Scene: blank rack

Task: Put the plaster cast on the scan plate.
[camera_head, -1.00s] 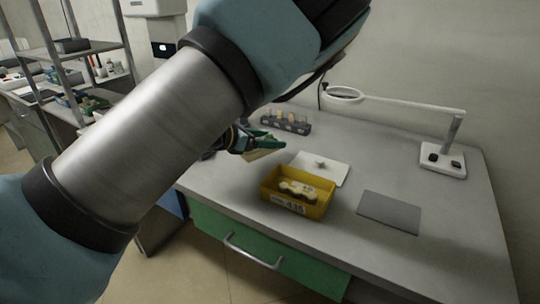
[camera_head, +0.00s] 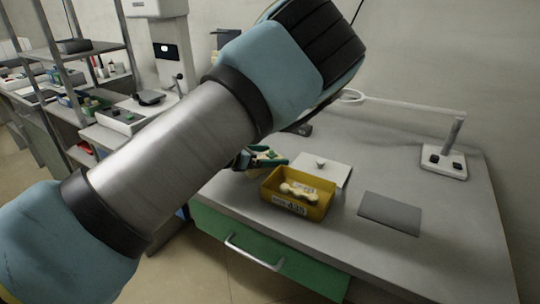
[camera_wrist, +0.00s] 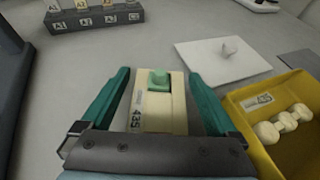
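A cream block with a green knob and a "435" label, likely the plaster cast (camera_wrist: 178,115), lies between my gripper's teal fingers in the wrist view. My gripper (camera_wrist: 158,88) appears open, with narrow gaps between each finger and the block. In the head view the gripper (camera_head: 264,160) is low over the table, left of a yellow bin, and the block is largely hidden. Which surface is the scan plate is unclear: a flat grey plate (camera_head: 390,212) lies to the right, and a white plate with a small knob (camera_head: 333,171) lies behind the bin.
The yellow bin (camera_head: 318,210), labelled, holds a lobed cream piece (camera_head: 299,192). A lamp base (camera_head: 443,162) stands at right. A rack of labelled pieces (camera_wrist: 95,18) stands at the back in the wrist view. The table's right front is clear.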

